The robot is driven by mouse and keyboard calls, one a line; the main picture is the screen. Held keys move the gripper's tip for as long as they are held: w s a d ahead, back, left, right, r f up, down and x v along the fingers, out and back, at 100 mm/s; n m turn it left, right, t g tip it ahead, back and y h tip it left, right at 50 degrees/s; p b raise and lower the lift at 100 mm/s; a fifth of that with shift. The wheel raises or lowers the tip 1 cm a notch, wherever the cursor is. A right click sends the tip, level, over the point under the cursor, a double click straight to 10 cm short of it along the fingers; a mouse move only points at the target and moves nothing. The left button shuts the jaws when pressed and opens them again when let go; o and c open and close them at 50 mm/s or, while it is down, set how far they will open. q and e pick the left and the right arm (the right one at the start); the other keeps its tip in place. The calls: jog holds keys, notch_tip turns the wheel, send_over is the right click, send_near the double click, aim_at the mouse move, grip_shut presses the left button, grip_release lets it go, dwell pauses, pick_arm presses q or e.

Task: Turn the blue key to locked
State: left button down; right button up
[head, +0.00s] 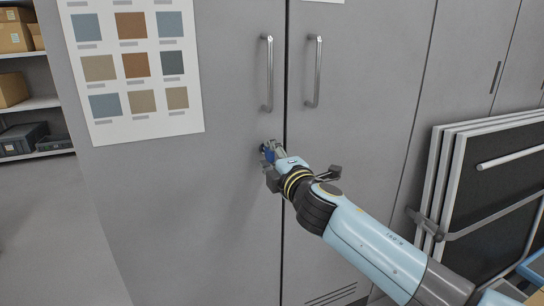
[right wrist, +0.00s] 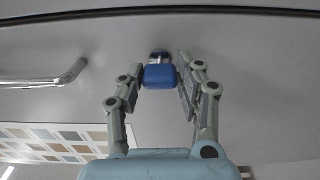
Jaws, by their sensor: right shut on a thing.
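The blue key (head: 267,153) sits in a lock on the left door of the grey cabinet (head: 225,210), below the door handles. My right gripper (head: 270,158) is at the key and hides much of it. In the right wrist view the blue key (right wrist: 160,76) shows between the two fingers of my right gripper (right wrist: 161,85), with the round metal lock (right wrist: 159,55) behind it. The gripper is shut on the key. Whether the key stands at locked cannot be told. My left gripper is not in view.
Two metal handles (head: 268,75) and (head: 314,70) rise above the key. A colour chart (head: 135,105) hangs on the left. Folded panels (head: 490,185) lean at the right. Shelves with boxes (head: 12,88) stand at the far left.

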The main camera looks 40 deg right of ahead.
jog(key=o, duration=1.1)
jog(key=shift+o, duration=0.2)
jog(key=v, duration=1.2)
